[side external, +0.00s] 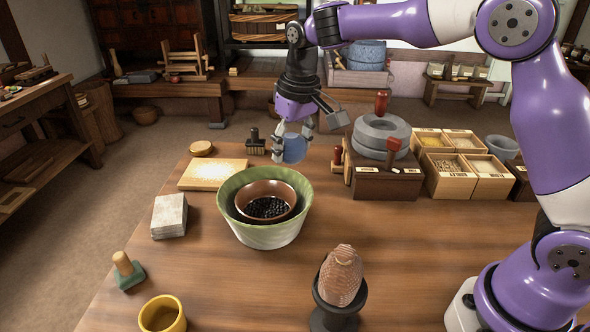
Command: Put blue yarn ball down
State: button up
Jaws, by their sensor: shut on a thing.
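My gripper (291,144) is above the table, behind the green bowl, pointing down. It is shut on a blue ball (294,149), the blue yarn ball, which shows between its fingers. The fingers partly cover the ball. The ball looks held above the wooden table (225,285), but I cannot tell how big the gap is.
A green bowl (228,200) holds a copper bowl (262,188) with dark beads. A board (212,174), a stack of pale tiles (169,215), a yellow cup (162,314) and a cone on a black stand (340,277) surround it. Stone rings (382,131) and divided boxes (449,176) stand right.

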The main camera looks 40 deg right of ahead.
jog(key=w, duration=0.1)
jog(key=w+f, duration=0.1)
jog(key=w, duration=0.1)
jog(key=shift+w+a+f, duration=0.1)
jog(key=shift+w+f, duration=0.15)
jog(key=shift+w, duration=0.1)
jog(key=shift+w+d+f, duration=0.2)
jog(key=shift+w, duration=0.05)
jog(key=w+d+f, duration=0.1)
jog(key=d+f, duration=0.1)
jog(key=d, duration=0.1)
jog(key=w+d+f, duration=0.2)
jog(key=d, duration=0.1)
jog(key=w+d+f, duration=0.1)
jog(key=d+f, duration=0.1)
jog(key=d, duration=0.2)
jog(key=shift+w+f, duration=0.15)
jog(key=shift+f, duration=0.1)
jog(key=shift+d+f, duration=0.1)
jog(key=shift+f, duration=1.95)
jog(key=shift+f, duration=0.1)
jog(key=o, duration=1.3)
jog(key=shift+c, duration=0.2)
